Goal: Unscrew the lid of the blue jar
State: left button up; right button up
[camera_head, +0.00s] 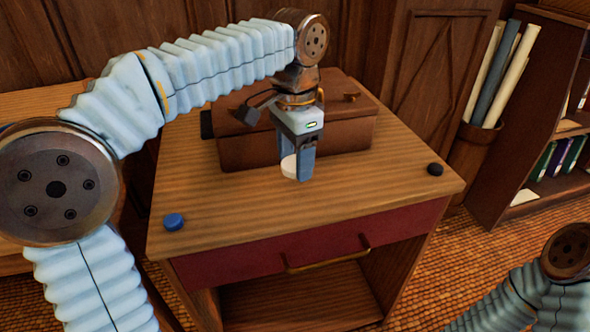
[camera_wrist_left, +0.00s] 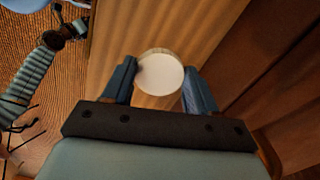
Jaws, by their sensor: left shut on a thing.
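My left gripper (camera_head: 296,170) points down over the desk in front of the wooden box, shut on a round white lid-like piece (camera_head: 289,165). In the left wrist view this white disc (camera_wrist_left: 160,73) with a ribbed rim sits between the two blue fingertips. I see no blue jar body under it; whether the disc sits on a jar is hidden. A small blue round piece (camera_head: 174,222) lies at the desk's front left corner, and I cannot tell what it is. My right arm shows at lower right; its end is small and unclear in the left wrist view (camera_wrist_left: 68,30).
A brown wooden box (camera_head: 345,130) stands close behind the gripper. A small black round piece (camera_head: 435,169) lies at the right edge. A bin of rolled papers (camera_head: 495,80) and a bookshelf (camera_head: 500,175) stand beyond.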

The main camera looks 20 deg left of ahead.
aim_at(295, 183)
pick_arm(q)
jog(key=shift+w+f+b, duration=0.1)
jog(key=shift+f+b, duration=0.2)
jog(key=shift+f, duration=1.35)
jog(key=shift+f, duration=0.2)
jog(key=o, duration=1.2)
jog(key=shift+r, duration=0.1)
jog(key=shift+c, duration=0.2)
